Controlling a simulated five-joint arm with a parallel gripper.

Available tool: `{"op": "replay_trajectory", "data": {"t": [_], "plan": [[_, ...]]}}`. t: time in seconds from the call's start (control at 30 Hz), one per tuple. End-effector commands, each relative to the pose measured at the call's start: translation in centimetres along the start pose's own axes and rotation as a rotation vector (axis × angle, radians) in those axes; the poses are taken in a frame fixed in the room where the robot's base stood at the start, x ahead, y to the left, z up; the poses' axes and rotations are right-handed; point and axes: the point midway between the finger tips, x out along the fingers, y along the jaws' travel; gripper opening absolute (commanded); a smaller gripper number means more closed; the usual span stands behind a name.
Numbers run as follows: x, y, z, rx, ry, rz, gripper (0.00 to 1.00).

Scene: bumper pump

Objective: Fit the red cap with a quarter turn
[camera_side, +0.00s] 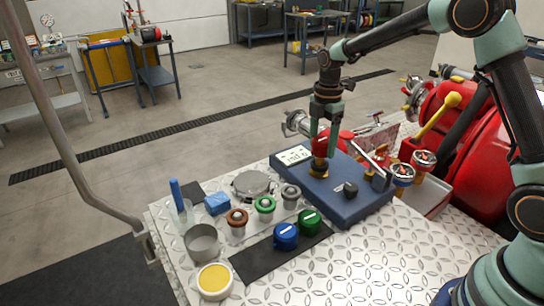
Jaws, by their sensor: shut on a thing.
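My gripper (322,140) points down over the blue instrument box (340,206) and is shut on the red cap (320,147). Part of the cap is hidden by the fingers. Just below the cap is a brass-coloured piece (318,164) on a dark round base on top of the box. The cap looks close over this piece, but I cannot tell whether they touch or how the cap is turned.
A blue cap (285,237) and a green cap (309,222) stand on a black mat (256,262) in front. Several small ringed jars, a metal cup (202,243) and a yellow-filled dish (214,281) stand to the left. Red-topped valves (424,159) and a red tank are at right.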

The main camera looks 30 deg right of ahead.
Motion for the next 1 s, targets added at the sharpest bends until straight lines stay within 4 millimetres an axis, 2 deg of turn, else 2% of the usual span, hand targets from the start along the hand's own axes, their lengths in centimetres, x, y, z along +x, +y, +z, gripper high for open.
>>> {"op": "replay_trajectory", "data": {"t": [1.0], "plan": [[0.97,-0.01,-0.01,0.000,0.000,0.000,0.03]]}}
